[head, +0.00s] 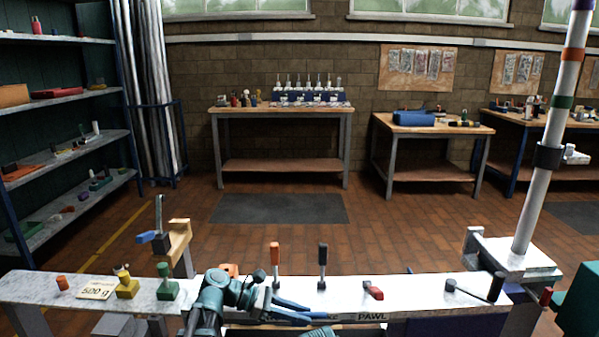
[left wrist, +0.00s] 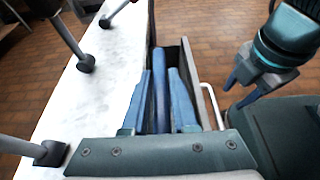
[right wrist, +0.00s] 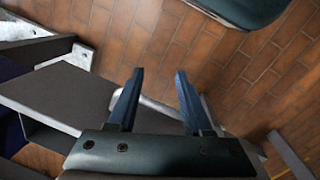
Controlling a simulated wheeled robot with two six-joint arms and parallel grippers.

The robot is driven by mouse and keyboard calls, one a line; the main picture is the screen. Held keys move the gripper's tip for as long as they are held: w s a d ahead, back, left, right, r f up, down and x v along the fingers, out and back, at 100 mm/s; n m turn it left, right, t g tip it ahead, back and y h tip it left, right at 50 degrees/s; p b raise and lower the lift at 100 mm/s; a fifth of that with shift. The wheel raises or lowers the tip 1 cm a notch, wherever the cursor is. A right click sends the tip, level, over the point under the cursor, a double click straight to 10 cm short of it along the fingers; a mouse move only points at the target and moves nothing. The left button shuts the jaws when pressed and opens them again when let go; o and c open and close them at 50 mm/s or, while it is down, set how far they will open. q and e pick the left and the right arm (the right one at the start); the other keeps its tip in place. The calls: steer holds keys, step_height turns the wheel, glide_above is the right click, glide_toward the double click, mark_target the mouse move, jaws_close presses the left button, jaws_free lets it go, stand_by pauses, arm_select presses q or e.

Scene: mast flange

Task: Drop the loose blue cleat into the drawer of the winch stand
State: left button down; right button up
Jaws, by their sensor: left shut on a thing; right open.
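The blue cleat (left wrist: 161,90) shows in the left wrist view as a long blue piece between the two fingers of my left gripper (left wrist: 160,105). The gripper is shut on it. Below it is the open drawer (left wrist: 190,60) of the winch stand, with dark walls and a pale handle (left wrist: 212,103). In the head view my left gripper (head: 305,312) is at the front edge of the white stand top (head: 230,300); the cleat cannot be made out there. My right gripper (right wrist: 156,100) is open and empty, over the floor and the handle; it also shows in the left wrist view (left wrist: 262,75).
Two upright levers, orange-topped (head: 275,262) and dark-topped (head: 322,265), stand on the top near my left gripper. A red-ended lever (head: 375,292) lies to their right. Green (head: 166,285) and yellow (head: 127,285) pieces stand left. A mast (head: 540,170) rises right.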

arm_select(q)
steer(key=c, duration=0.6)
jaws_free()
steer(key=shift+p+v, duration=2.65)
steer(key=shift+v, duration=4.3)
steer(key=s+d+r+m+g+y+p, duration=0.2)
steer(key=s+d+r+m+y+p, duration=0.2)
steer(key=s+d+m+y+p, duration=0.65)
steer(key=s+a+r+m+y+p, duration=0.1)
steer(key=s+r+m+p, duration=0.1)
steer(key=p, duration=0.3)
steer(key=s+a+r+m+t+y+p, duration=0.1)
steer(key=s+r+m+y+p, duration=0.1)
steer(key=m+p, duration=0.3)
steer(key=s+a+r+m+y+p, duration=0.1)
steer(key=s+r+m+p, duration=0.1)
steer(key=r+m+p, duration=0.2)
steer(key=shift+a+r+t+p, duration=0.2)
steer(key=shift+a+t+p, duration=0.2)
steer(key=shift+p, duration=0.3)
